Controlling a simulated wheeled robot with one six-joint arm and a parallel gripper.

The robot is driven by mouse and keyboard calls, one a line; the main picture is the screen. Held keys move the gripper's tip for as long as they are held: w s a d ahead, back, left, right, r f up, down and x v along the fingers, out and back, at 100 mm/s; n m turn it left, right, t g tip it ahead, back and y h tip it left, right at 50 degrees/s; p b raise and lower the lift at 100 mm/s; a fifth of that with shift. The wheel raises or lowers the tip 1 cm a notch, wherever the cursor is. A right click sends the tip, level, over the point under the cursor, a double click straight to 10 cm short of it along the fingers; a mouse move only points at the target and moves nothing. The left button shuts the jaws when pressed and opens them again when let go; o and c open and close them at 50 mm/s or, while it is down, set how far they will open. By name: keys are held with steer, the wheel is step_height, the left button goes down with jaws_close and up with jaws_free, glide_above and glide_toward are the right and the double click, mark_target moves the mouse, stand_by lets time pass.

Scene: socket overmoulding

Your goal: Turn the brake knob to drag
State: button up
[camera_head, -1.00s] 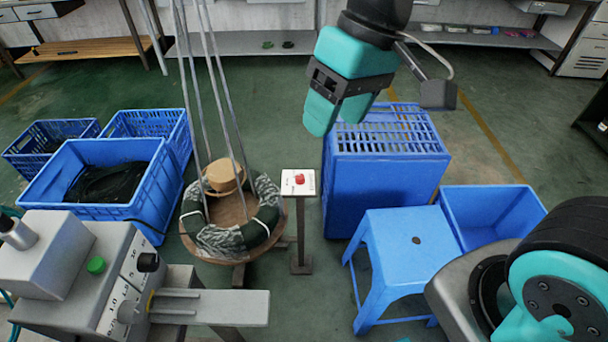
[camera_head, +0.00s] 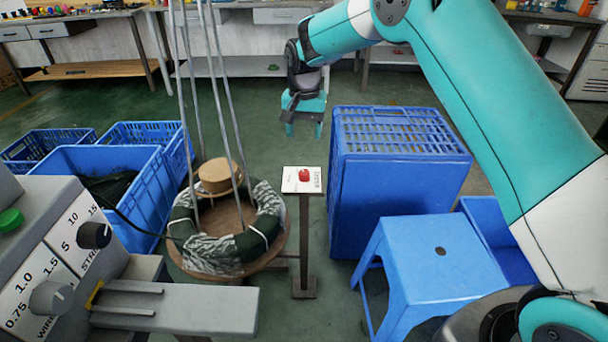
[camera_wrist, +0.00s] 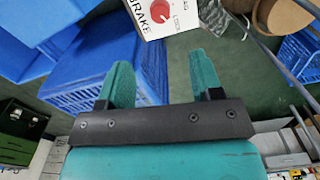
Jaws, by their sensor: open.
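The brake knob (camera_head: 305,175) is a small red dial on a white label plate (camera_head: 288,184), on top of a thin dark post (camera_head: 304,245). In the wrist view the red knob (camera_wrist: 152,14) is at the top edge, partly cut off, with "BRAKE" printed beside it. Its pointer setting cannot be read. My gripper (camera_head: 304,129) points down with its teal fingers apart and empty. It is above and beyond the knob, not touching it. In the wrist view the fingertips (camera_wrist: 158,58) are spread, with the plate past them.
A wire coil (camera_head: 225,250) on a round wooden stand is left of the post, with upright rods around it. A large blue crate (camera_head: 390,195) and a blue stool (camera_head: 440,265) stand to the right. A grey machine (camera_head: 60,250) is at front left.

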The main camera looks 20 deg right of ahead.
mark_target(304, 172)
step_height(304, 172, down, 13)
steer(key=shift+f+b, duration=0.1)
steer(key=shift+b, duration=0.7)
steer(key=c, duration=0.9)
